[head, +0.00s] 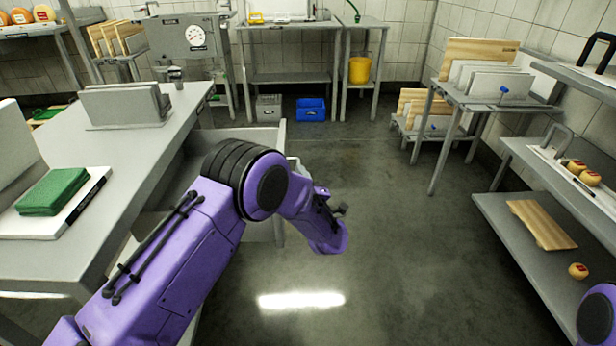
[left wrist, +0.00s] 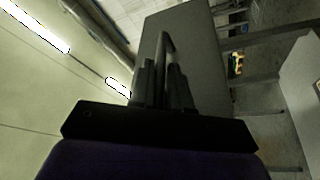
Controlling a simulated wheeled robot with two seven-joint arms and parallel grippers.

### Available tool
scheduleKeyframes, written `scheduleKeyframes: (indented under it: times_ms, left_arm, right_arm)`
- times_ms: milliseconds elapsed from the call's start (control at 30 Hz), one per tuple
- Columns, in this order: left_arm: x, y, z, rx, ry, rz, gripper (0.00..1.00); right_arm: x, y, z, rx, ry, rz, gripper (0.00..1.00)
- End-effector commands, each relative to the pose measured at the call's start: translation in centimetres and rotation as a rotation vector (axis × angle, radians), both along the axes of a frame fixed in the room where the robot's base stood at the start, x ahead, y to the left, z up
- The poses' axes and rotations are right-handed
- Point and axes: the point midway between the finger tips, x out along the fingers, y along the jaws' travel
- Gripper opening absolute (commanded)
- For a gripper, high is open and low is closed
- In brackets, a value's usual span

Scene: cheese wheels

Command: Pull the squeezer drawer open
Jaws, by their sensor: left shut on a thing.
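The grey drawer (head: 282,138) stands out from under the left steel table, its front facing right. Its inside is mostly hidden behind my left arm, and no squeezer shows. A pale bar handle (head: 296,163) sits at the drawer front, partly covered by the arm. In the left wrist view my left gripper (left wrist: 165,88) is shut on the bar handle (left wrist: 167,45), against the flat grey drawer front (left wrist: 200,45). In the head view my left fingers are hidden behind the wrist. My right gripper is out of view; only a bit of purple right arm shows.
The left table (head: 120,165) carries a green cloth stack (head: 53,190) on a white board and a grey rack (head: 125,105). The floor (head: 390,240) right of the drawer is clear. Shelves (head: 520,215) with boards and small cheeses line the right wall.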

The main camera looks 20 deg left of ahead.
Motion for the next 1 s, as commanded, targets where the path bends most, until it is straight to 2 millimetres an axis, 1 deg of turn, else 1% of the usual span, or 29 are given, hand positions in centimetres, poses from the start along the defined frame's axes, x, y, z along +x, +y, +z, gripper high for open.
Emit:
scheduleKeyframes:
  times_ms: [167, 467, 500, 533, 567, 833, 933, 1000]
  left_arm:
    - [-0.2, 0.3, -0.1, -0.003, 0.001, 0.017, 0.0]
    - [-0.1, 0.2, -0.1, -0.003, 0.0, 0.015, 0.0]
    - [-0.1, 0.2, -0.1, -0.003, 0.0, 0.015, 0.27]
    - [-0.1, 0.1, -0.1, -0.003, 0.0, 0.014, 0.37]
    - [-0.1, 0.1, -0.1, -0.003, 0.0, 0.014, 0.38]
    - [-0.1, 0.0, -0.1, -0.002, -0.001, 0.012, 0.38]
    - [-0.7, -0.7, -0.2, -0.001, 0.0, 0.01, 0.38]
    - [-1.6, -1.7, -0.4, -0.001, 0.001, 0.008, 0.38]
  right_arm:
    - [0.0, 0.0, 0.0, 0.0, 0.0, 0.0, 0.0]
    - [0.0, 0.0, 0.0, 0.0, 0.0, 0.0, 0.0]
    - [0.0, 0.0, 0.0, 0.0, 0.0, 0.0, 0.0]
    - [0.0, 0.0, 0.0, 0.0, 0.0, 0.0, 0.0]
    - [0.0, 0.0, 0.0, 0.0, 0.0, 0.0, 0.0]
    - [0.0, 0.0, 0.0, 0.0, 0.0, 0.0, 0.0]
    - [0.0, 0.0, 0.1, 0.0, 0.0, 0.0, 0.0]
    - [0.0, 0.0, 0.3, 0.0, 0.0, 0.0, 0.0]
